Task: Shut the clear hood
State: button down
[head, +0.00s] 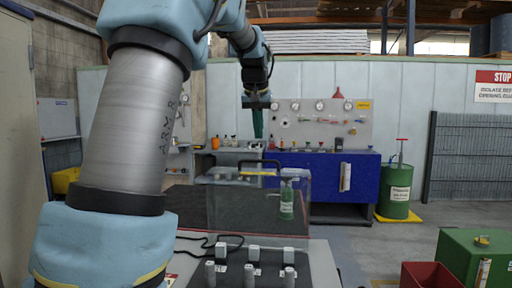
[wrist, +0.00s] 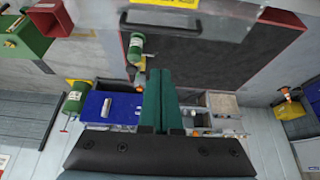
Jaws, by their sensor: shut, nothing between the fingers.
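The clear hood (head: 258,205) is a see-through panel beyond the pegs on the table in the head view. A black bar handle (head: 260,163) and a yellow label are at its top edge. In the wrist view the handle (wrist: 160,17) and part of the clear hood (wrist: 215,22) are at the top edge. The hood's exact angle is hard to tell. My gripper (head: 258,136) points down and appears above the handle in the head view, apart from it. Its green fingers (wrist: 160,72) are together and empty in the wrist view.
Several grey pegs (head: 250,270) and white blocks (head: 253,253) stand on the table in front of the hood. A labelled green bottle (head: 287,203) shows through or beside the clear panel. A blue workbench (head: 330,170) stands behind. A red bin (head: 428,276) and green box (head: 470,252) are at right.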

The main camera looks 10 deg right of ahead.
aim_at(258, 170)
jog(key=p+x, duration=0.1)
jog(key=x, duration=0.1)
jog(key=s+p+x, duration=0.1)
jog(key=x, duration=0.2)
jog(key=p+x, duration=0.1)
jog(key=x, duration=0.1)
jog(key=shift+s+a+f, duration=0.15)
jog(key=shift+s+f, duration=0.05)
jog(key=shift+f, duration=0.5)
jog(key=shift+s+a, duration=0.2)
jog(key=shift+s, duration=0.5)
jog(key=shift+f, duration=0.1)
